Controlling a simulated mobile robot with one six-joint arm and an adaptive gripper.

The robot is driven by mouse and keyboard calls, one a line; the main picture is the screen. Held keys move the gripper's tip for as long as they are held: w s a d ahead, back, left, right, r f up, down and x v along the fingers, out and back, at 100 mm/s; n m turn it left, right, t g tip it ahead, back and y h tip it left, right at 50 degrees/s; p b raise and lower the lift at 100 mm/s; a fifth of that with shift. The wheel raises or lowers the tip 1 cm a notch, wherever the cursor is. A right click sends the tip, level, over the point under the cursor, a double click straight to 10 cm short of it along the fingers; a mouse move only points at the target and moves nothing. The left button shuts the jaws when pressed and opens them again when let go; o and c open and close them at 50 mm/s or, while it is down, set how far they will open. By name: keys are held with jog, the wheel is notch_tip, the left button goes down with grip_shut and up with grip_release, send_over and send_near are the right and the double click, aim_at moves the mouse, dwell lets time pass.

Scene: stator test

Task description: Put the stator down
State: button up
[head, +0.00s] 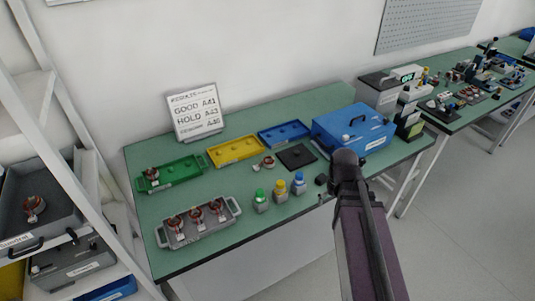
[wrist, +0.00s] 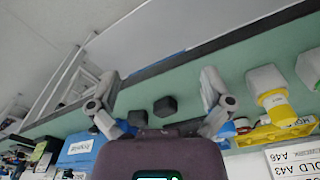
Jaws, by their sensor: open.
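My gripper (wrist: 160,85) is open in the wrist view, its two fingers wide apart with nothing held between them. In the head view my arm reaches over the right front of the green table, and its fingers are hard to make out. A copper-and-white stator (head: 267,162) sits on the table just below the yellow tray (head: 236,149). Another stator (head: 152,173) sits at the left end of the green tray (head: 180,171). Three more stators (head: 196,214) stand in the grey tray (head: 198,237) at the front left.
Capped bottles (head: 280,191) stand mid-front. A black pad (head: 296,156), blue tray (head: 283,135) and blue case (head: 353,130) lie behind. A sign (head: 195,111) lists GOOD A41 and HOLD A43. Another stator (head: 34,207) is on the left shelf. The front middle has bare table.

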jog(key=w+a+r+n+p, duration=0.2)
jog(key=w+r+n+p, duration=0.1)
jog(key=r+p, duration=0.15)
jog(key=w+a+r+n+t+h, duration=0.1)
jog(key=w+a+n, duration=0.6)
jog(key=a+n, duration=0.4)
jog(key=w+a+r+n+t+h, duration=0.1)
jog(key=w+a+n+t, duration=0.1)
jog(key=w+a+n, duration=0.6)
jog(key=a+n, duration=0.4)
jog(key=n, duration=0.2)
jog(key=shift+a+r, duration=0.2)
jog(key=shift+r, duration=0.15)
jog(key=shift+w+f, duration=0.1)
jog(key=shift+f, duration=0.05)
jog(key=b, duration=0.5)
send_over(265, 162)
jog(key=s, duration=0.1)
notch_tip(265, 162, down, 5)
jog(key=shift+a+b+x, duration=0.15)
jog(key=shift+b+x, duration=0.55)
jog(key=shift+b, duration=0.05)
jog(key=shift+a+b+x, duration=0.1)
jog(key=shift+b+x, duration=0.6)
jog(key=shift+b, duration=0.05)
jog(key=shift+d+f, duration=0.1)
